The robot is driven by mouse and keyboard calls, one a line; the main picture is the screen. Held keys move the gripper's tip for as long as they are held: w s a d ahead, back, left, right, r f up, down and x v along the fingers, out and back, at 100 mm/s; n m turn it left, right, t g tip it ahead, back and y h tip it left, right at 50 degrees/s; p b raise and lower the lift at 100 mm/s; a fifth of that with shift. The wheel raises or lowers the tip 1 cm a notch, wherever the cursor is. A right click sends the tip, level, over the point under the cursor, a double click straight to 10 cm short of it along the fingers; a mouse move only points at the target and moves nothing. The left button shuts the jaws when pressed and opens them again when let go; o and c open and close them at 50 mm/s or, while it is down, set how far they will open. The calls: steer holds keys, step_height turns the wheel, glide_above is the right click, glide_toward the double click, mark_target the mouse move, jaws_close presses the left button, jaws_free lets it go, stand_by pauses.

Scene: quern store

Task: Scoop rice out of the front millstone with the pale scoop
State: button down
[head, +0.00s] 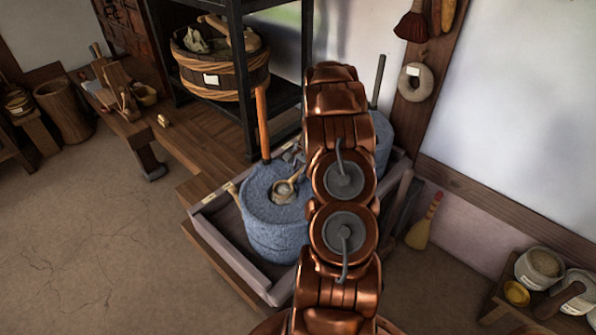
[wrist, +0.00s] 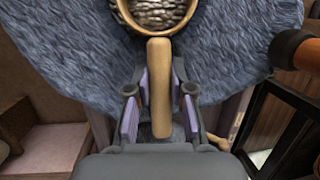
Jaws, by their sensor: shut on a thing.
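The front millstone (head: 275,235) is a round blue-grey stone with an upright orange handle (head: 262,122). The pale scoop (head: 284,192) is at its top, near the middle. In the wrist view, the scoop's wooden handle (wrist: 160,85) runs between the two fingers of my gripper (wrist: 159,108), which is shut on it. The scoop's round bowl lies at the top edge, and pale grain-like stuff (wrist: 157,12) shows inside its rim. The rough stone top (wrist: 75,50) spreads around the bowl. I cannot tell whether the bowl touches the stone. My arm hides part of the millstone in the head view.
The millstone stands in a wooden tray (head: 222,240). A second millstone (head: 383,140) with a dark handle stands behind my arm. A shelf with a large tub (head: 217,78) is at the back. A low stand with bowls (head: 545,265) is at right.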

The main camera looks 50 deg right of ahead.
steer(key=shift+g+y+p, duration=0.4)
steer(key=shift+y+p, duration=0.1)
steer(key=shift+g+y, duration=0.3)
steer(key=shift+g, duration=0.1)
steer(key=shift+r+p, duration=0.55)
steer(key=shift+r, duration=2.2)
steer(key=shift+w, duration=0.1)
